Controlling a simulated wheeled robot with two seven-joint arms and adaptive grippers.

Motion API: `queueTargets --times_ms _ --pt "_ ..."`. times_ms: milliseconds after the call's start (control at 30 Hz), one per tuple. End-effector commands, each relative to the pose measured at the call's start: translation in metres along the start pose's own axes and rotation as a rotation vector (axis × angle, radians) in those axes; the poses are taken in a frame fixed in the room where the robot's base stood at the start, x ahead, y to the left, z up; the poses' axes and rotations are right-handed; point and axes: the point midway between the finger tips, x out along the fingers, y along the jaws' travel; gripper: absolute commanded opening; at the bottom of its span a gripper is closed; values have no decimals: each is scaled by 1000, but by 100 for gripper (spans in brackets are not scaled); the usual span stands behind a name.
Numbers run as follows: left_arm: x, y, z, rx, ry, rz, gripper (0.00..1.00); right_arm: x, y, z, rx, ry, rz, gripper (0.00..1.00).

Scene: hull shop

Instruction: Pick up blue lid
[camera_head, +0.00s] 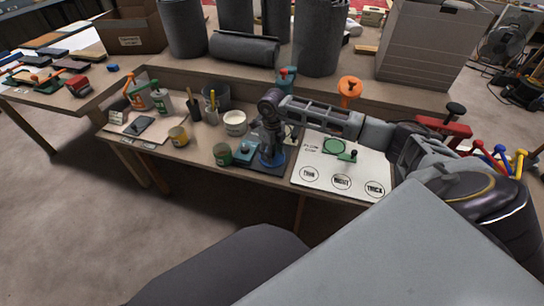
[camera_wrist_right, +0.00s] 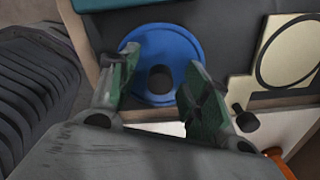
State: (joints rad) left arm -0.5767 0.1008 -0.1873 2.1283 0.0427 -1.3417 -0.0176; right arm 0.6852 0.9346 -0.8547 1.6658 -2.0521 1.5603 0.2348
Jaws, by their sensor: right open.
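The blue lid (camera_wrist_right: 150,42) is a round blue disc with a dark knob at its centre. In the right wrist view it lies flat on a dark surface. In the head view the blue lid (camera_head: 271,159) shows at the bench's front part, partly hidden by my right gripper (camera_head: 268,132). My right gripper is open and points down over the lid. In the right wrist view the two green-padded fingers of my right gripper (camera_wrist_right: 162,72) stand on either side of the knob, apart from it. My left gripper is not in view.
A white board (camera_head: 320,172) with labelled circles lies right of the lid. The bench's front edge is close.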

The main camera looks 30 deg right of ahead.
Motion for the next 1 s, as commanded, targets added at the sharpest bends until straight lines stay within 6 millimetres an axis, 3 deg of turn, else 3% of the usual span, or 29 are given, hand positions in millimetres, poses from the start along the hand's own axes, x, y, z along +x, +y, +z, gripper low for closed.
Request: queueTargets --times_ms 133,433,800,1000 --pt "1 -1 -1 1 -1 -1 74 0 0 0 0 0 0 47" --pt "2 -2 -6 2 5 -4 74 0 0 0 0 0 0 8" --pt "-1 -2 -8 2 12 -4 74 -1 0 0 0 0 0 8" --pt "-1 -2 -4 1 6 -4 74 -13 -1 0 0 -2 -2 7"
